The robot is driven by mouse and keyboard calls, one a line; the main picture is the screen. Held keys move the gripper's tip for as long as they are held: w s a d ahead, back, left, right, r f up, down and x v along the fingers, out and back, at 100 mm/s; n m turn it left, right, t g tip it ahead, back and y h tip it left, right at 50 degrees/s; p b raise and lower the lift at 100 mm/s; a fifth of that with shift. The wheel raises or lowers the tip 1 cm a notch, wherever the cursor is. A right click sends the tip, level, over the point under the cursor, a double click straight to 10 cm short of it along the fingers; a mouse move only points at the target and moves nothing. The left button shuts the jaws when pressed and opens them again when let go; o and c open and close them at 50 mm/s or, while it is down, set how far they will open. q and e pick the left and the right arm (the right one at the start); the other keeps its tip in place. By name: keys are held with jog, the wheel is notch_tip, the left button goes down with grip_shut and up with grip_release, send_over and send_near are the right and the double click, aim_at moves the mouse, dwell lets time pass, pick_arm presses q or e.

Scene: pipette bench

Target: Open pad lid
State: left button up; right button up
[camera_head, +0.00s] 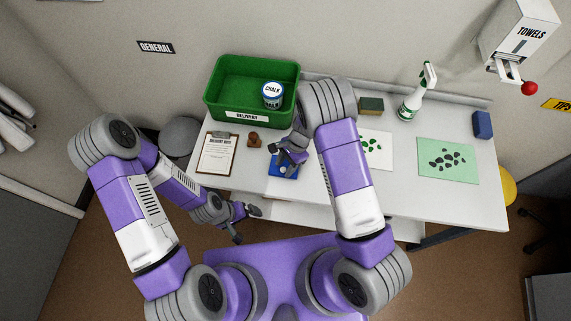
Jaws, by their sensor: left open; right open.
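A small blue pad (277,172) lies near the table's front edge, right of the clipboard. My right gripper (284,160) is over it and hides its far part; the gripper is open. I cannot tell whether the fingers touch the pad, or how its lid stands. A small pale spot shows on the blue surface. My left gripper (246,224) is open and empty, in front of the table's front edge and away from the pad.
A brown stamp (254,140) and a clipboard (217,153) lie left of the pad. A green crate (221,93) with a chalk tub (272,98) stands behind. A white sheet (377,157), green mat (456,172), sponge (371,105) and spray bottle (409,106) are to the right.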

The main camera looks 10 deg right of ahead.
aim_at(281, 169)
jog(key=shift+c, duration=0.2)
jog(key=shift+w, duration=0.1)
grip_shut()
jog(key=shift+r, duration=0.1)
jog(key=shift+w+d+r+g+y, duration=0.15)
jog(key=shift+w+g, duration=0.1)
jog(key=shift+g, duration=0.15)
jog(key=shift+w+r+g+y, duration=0.1)
jog(key=shift+w+g+y, duration=0.1)
jog(key=shift+g, duration=0.2)
jog(key=shift+w+d+r+m+g+y+b, duration=0.2)
jog(key=shift+w+m+g+y+b, duration=0.1)
jog(key=shift+w+g+b, duration=0.45)
jog(key=g+b, duration=0.1)
jog(key=g+y+b, duration=0.1)
jog(key=b, duration=0.1)
jog(key=shift+w+d+r+g, duration=0.2)
jog(key=shift+w+r+g, duration=0.1)
jog(key=shift+w, duration=0.1)
jog(key=shift+w+r+g+b, duration=0.25)
jog(key=shift+r+g+b, duration=0.1)
jog(key=shift+b, duration=0.4)
